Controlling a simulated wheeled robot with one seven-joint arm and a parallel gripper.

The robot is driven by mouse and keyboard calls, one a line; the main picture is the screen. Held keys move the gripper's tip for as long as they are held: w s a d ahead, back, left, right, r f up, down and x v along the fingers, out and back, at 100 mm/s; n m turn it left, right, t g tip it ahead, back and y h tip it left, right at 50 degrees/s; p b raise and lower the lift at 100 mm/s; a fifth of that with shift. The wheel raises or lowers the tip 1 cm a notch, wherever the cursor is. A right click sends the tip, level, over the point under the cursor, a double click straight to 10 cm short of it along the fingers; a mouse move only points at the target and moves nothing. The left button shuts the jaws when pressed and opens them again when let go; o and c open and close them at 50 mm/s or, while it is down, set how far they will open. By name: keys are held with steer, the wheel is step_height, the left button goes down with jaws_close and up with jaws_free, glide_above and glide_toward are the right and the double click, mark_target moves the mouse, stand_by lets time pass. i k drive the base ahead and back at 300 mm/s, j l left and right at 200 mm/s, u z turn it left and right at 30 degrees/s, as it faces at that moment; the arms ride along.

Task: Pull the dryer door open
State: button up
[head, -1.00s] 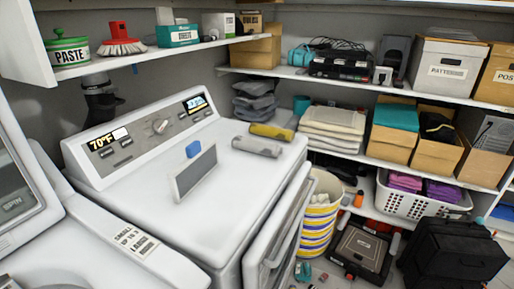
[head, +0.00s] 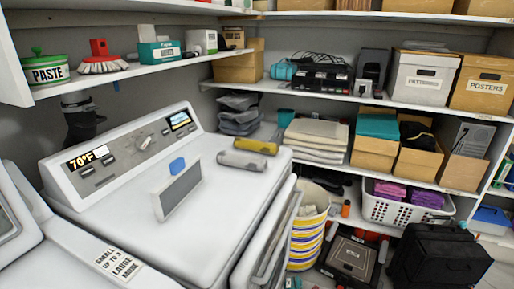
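The white dryer (head: 110,205) stands at left centre in the head view, with a control panel (head: 125,150) along its back edge. Its door (head: 262,240) is on the front side, seen steeply from above, with a long bar-like handle (head: 277,235). A narrow dark line runs between the door and the dryer top; I cannot tell whether the door is fully closed. The lower part of the door is cut off by the frame. My gripper is not in view.
A striped basket (head: 306,240) stands close beside the door. A black case (head: 440,258) and a dark box (head: 350,256) are on the floor at right.

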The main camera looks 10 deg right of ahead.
mark_target(262, 265)
steer(key=i+l+u, duration=0.35)
steer(key=i+l, duration=0.2)
steer(key=l, duration=0.15)
steer(key=i+l+u, duration=0.2)
steer(key=l, duration=0.2)
steer(key=i+l+u, duration=0.2)
steer(key=l, duration=0.25)
steer(key=k+l, duration=0.2)
steer(key=l, duration=0.15)
